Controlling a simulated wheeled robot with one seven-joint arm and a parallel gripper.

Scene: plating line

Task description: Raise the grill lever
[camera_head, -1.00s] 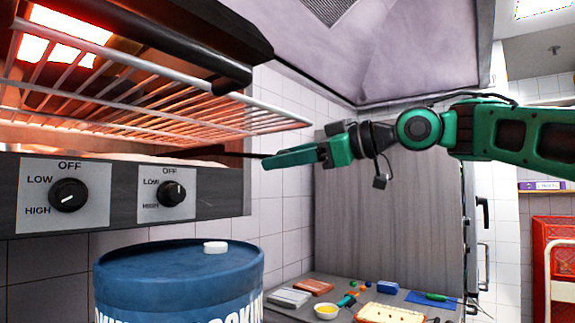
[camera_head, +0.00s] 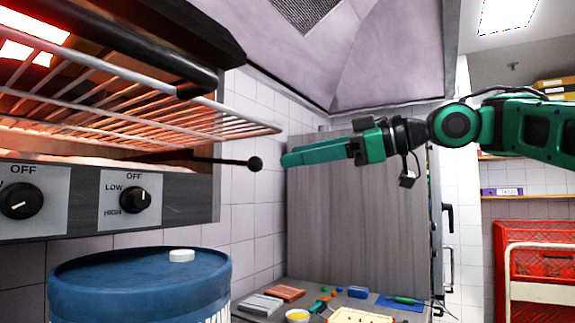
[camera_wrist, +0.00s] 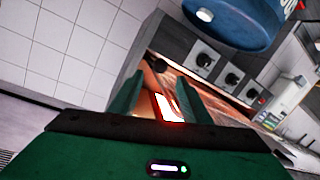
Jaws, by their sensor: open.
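The grill lever (camera_head: 205,160) is a dark rod with a black ball knob (camera_head: 255,164) at its end. It sticks out nearly level from the grill, below the wire rack. My gripper (camera_head: 283,159) is green, in line with the lever and just right of the knob, with a small gap in the head view. In the wrist view my gripper (camera_wrist: 156,82) has its two fingers apart with nothing held. The dark knob (camera_wrist: 158,65) appears beyond and between the fingertips there. How far it is from them is hard to tell.
The wire rack (camera_head: 225,125) and glowing heater (camera_head: 28,35) are above left. A panel with dials (camera_head: 134,199) lies below the lever. A blue drum (camera_head: 140,285) stands below. A counter (camera_head: 265,286) with food and tools is lower right. Space around the gripper is open.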

